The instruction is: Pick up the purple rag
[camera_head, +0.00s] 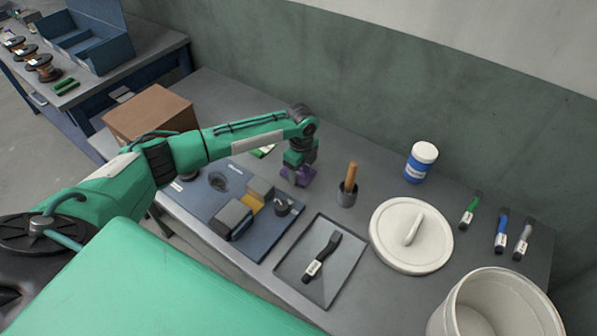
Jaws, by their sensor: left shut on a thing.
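The purple rag (300,177) shows as a small bunched patch under my left gripper (294,172), near the back edge of the blue mat. My left arm reaches in from the left, with its wrist pointing down at the table. My left gripper is shut on the purple rag. Much of the rag is hidden by the gripper, and I cannot tell whether it still touches the table. My right gripper is not in view.
A cup with a wooden handle (347,192) stands just right of the rag. A blue-and-white jar (420,162), a round lid (410,250) and a bucket (500,310) are further right. A cardboard box (150,112) stands left. A black-handled tool lies on a grey tray (345,262).

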